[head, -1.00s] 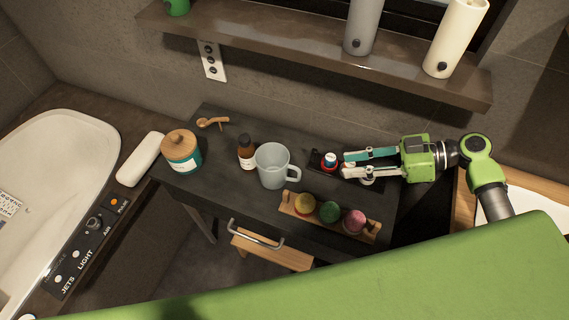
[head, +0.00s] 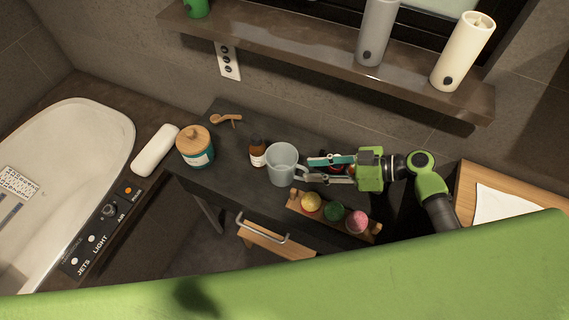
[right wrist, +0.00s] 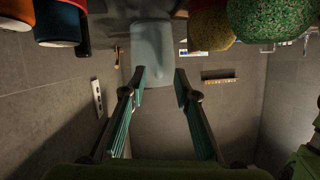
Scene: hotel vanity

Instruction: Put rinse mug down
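The pale grey translucent rinse mug (head: 281,165) stands upright on the dark vanity top, its handle (head: 301,173) turned right. My right gripper (head: 313,170) is open, its fingers pointing left at the handle side of the mug. In the right wrist view the mug (right wrist: 153,52) shows beyond and between the open fingertips (right wrist: 160,76). Nothing is gripped; I cannot tell whether a fingertip touches the handle. My left gripper is not in view.
A wooden holder with yellow, green and pink balls (head: 334,210) sits just in front of the right gripper. A brown bottle (head: 258,153) and a teal jar with a wooden lid (head: 196,147) stand left of the mug. A shelf (head: 330,62) runs above the back.

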